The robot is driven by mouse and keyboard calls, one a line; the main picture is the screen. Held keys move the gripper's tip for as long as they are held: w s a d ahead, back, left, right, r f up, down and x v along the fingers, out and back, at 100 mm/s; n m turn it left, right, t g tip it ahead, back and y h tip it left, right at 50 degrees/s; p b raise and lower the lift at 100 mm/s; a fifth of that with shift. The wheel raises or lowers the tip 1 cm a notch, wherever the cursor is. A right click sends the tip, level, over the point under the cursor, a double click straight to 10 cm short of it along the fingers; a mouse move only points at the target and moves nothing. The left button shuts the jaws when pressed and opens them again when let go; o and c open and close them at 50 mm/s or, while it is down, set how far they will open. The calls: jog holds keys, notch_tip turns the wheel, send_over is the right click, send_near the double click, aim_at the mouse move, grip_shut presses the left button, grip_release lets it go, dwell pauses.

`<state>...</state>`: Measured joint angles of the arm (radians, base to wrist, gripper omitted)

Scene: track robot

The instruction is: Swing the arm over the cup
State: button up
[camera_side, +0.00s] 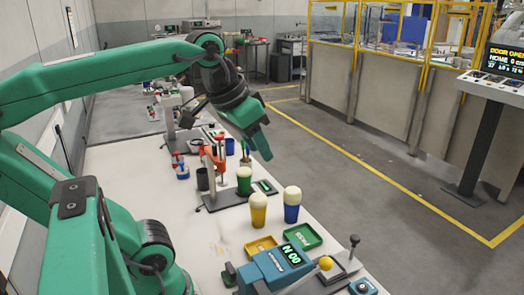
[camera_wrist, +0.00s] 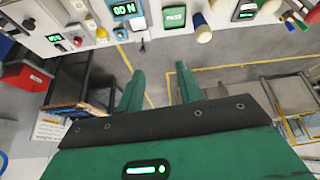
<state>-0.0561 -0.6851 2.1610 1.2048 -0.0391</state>
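Three cups with cream-coloured tops stand on the white table in the side view: a green cup (camera_side: 244,182), a yellow cup (camera_side: 258,214) and a blue cup (camera_side: 291,210). The task does not say which cup is meant. My gripper (camera_side: 264,148) is raised beyond the cups, near the table's right edge, pointing down and not above any of them. In the wrist view my gripper (camera_wrist: 160,84) has its two green fingers apart with nothing between them. A cream-topped cup (camera_wrist: 203,33) shows at the top of that view.
A blue device with a display (camera_side: 276,264), a yellow tray (camera_side: 260,245) and a green tray (camera_side: 303,237) lie at the near end. A stand with orange parts (camera_side: 216,160) is beside the green cup. Open floor lies right of the table.

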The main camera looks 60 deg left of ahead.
jog(key=w+a+r+n+g+y, duration=0.1)
jog(key=w+a+n+g, duration=0.15)
jog(key=a+n, duration=0.35)
jog(key=n+g+h, duration=0.1)
jog(key=n+g, duration=0.2)
jog(key=n, duration=0.8)
send_over(214, 145)
jog(key=shift+f, duration=3.25)
jog(key=shift+f, duration=3.9)
grip_shut()
